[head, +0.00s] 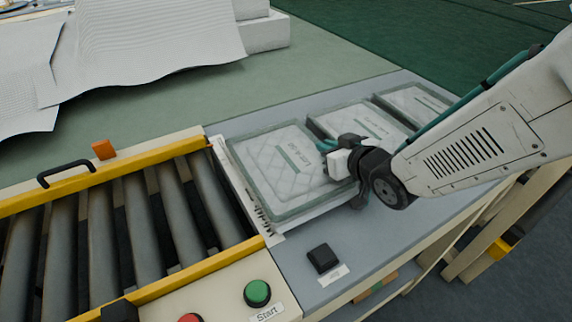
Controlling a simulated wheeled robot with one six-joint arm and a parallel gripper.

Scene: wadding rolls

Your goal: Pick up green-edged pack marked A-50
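Several white quilted packs with green-grey edges lie in a row on the grey bench top. The nearest pack (275,170) lies at the roller end, with a green stripe and small print that I cannot read surely. The middle pack (362,122) and the far pack (415,103) lie up and to the right; their marks are also too small to read. My gripper (326,146) is at the nearest pack's right edge, by the gap to the middle pack. Its teal fingers are partly hidden by the gripper body, so their opening and any contact are unclear.
A roller conveyor (120,225) with yellow rails meets the bench on the left. A green start button (257,292) and a black box (322,258) stand in front. White wadding sheets (140,45) lie behind. The bench's front strip is mostly clear.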

